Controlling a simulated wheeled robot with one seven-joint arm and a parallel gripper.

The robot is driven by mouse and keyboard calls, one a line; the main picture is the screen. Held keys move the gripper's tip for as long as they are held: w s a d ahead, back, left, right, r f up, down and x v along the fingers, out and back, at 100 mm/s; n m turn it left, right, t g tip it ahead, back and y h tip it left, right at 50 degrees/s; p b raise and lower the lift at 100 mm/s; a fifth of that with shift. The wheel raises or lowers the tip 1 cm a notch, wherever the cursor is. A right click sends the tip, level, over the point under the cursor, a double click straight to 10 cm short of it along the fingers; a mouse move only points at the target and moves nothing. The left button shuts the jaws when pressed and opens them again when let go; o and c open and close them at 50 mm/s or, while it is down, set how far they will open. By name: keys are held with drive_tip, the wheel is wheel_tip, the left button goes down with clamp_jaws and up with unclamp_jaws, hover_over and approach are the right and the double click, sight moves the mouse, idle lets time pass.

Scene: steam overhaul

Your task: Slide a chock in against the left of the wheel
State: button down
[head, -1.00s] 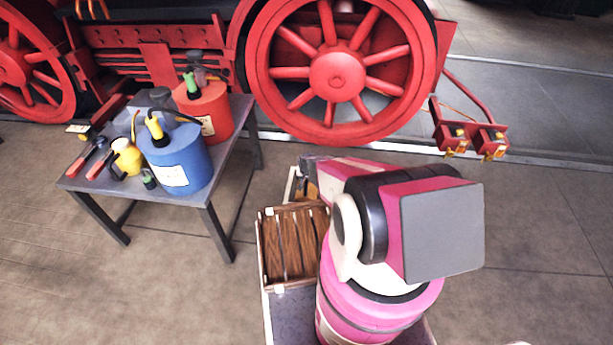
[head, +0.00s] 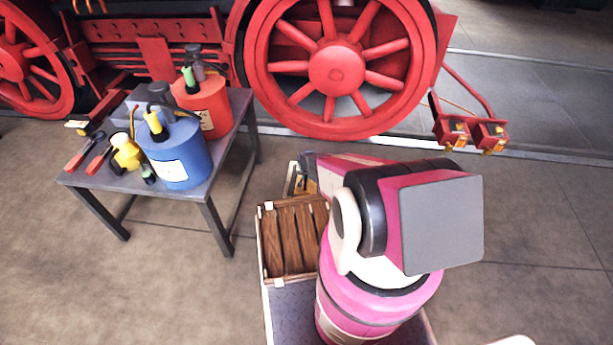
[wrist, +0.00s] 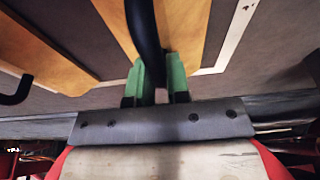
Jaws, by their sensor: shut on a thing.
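The red spoked wheel (head: 338,68) of the locomotive stands on the rail in the head view. My gripper (wrist: 158,80), with green fingers, is shut on the black handle of a yellow-brown wooden chock (wrist: 187,28) in the wrist view. A second wooden chock (wrist: 45,55) with a black handle lies to the left there. In the head view my arm hides most of my gripper, and a bit of yellow-brown chock (head: 303,186) shows in the tray just behind the crate. I cannot tell whether the held chock is lifted clear.
A grey bench (head: 205,200) at left carries a blue can (head: 178,160), a red can (head: 203,105) and tools. A slatted wooden crate (head: 292,238) sits on my deck. Red brackets (head: 470,133) hang right of the wheel. Floor between bench and deck is clear.

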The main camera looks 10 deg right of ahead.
drive_tip(key=shift+r, duration=0.15)
drive_tip(key=shift+w+v, duration=0.15)
drive_tip(key=shift+v, duration=0.55)
drive_tip(key=shift+w+v, duration=0.15)
drive_tip(key=shift+v, duration=0.5)
drive_tip(key=shift+d+r, duration=0.1)
